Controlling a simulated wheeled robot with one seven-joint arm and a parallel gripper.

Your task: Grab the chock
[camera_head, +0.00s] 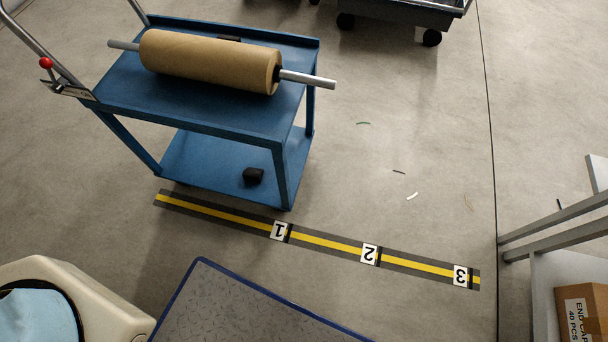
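A small black block (253,175), which looks like a chock, sits on the lower shelf of the blue cart (205,115). It is near the shelf's front edge, under the upper deck and left of the near right leg. Another dark, flat piece (229,39) shows just behind the brown roll on the upper deck, mostly hidden by the roll; I cannot tell if it is also a chock. My gripper is not in view.
The brown roll (208,60) lies on the upper deck, its metal shaft overhanging. A yellow-black floor strip with number tags (370,253) runs in front. A blue-edged mat (250,315) lies nearer. A grey frame (560,220) and cardboard box (580,312) stand right. Floor right of the cart is mostly clear.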

